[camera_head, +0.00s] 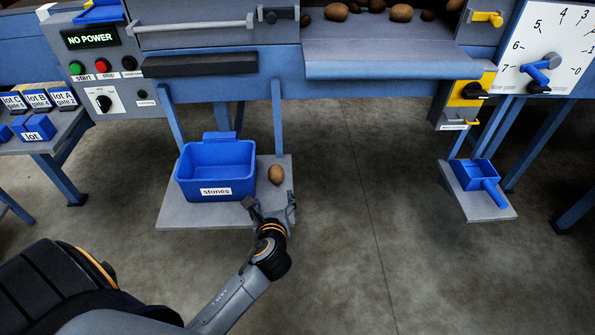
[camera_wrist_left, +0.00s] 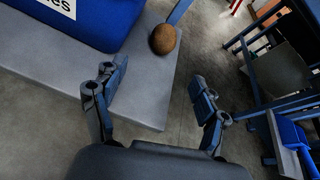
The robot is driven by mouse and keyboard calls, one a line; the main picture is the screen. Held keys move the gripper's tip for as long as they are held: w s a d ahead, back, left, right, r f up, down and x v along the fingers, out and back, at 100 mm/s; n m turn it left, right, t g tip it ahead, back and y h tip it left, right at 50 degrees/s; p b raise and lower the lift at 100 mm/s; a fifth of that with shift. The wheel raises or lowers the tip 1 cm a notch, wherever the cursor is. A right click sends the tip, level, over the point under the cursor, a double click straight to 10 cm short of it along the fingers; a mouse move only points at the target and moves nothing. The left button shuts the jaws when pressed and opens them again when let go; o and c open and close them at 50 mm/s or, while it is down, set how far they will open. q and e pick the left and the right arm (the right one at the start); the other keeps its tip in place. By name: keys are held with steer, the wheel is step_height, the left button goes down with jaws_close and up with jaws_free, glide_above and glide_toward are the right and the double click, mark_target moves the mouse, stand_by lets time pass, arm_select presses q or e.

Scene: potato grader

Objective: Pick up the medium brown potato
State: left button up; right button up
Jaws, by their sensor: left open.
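A brown potato (camera_head: 276,174) sits on the grey low platform (camera_head: 195,214), just right of the blue stones bin. It also shows in the left wrist view (camera_wrist_left: 163,39), near the platform's edge, ahead of the fingers. My left gripper (camera_head: 270,204) is open and empty, at the front right corner of the platform, short of the potato. In the left wrist view its two fingers (camera_wrist_left: 160,85) are spread wide, with the platform corner and floor between them. Several more potatoes (camera_head: 401,13) lie on the machine's upper deck. My right gripper is not in view.
The blue bin (camera_head: 216,187) labelled "stones" stands on the platform, close left of the potato. The machine's blue legs (camera_head: 277,118) rise behind. A blue scoop (camera_head: 477,174) rests on a small shelf at right. The floor between is clear.

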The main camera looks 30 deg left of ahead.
mark_target(276, 178)
arm_select(q)
steer(key=b+x, duration=0.1)
steer(key=x, duration=0.2)
steer(key=shift+w+a, duration=0.3)
steer(key=b+x, duration=0.1)
steer(key=x, duration=0.3)
steer(key=shift+w, duration=0.1)
steer(key=shift+w+a, duration=0.2)
steer(key=shift+w, duration=0.15)
steer(key=shift+b+x, duration=0.65)
steer(key=shift+x, duration=0.2)
steer(key=b+x, duration=0.1)
steer(key=x, duration=0.2)
steer(key=shift+w+r, duration=0.1)
steer(key=shift+w, duration=0.15)
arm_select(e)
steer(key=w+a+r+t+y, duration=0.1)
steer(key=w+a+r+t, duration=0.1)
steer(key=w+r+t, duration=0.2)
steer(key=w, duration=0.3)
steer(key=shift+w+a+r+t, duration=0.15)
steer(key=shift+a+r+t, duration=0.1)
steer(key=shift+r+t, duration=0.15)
arm_select(q)
steer(key=shift+c, duration=0.4)
steer(key=c, duration=1.2)
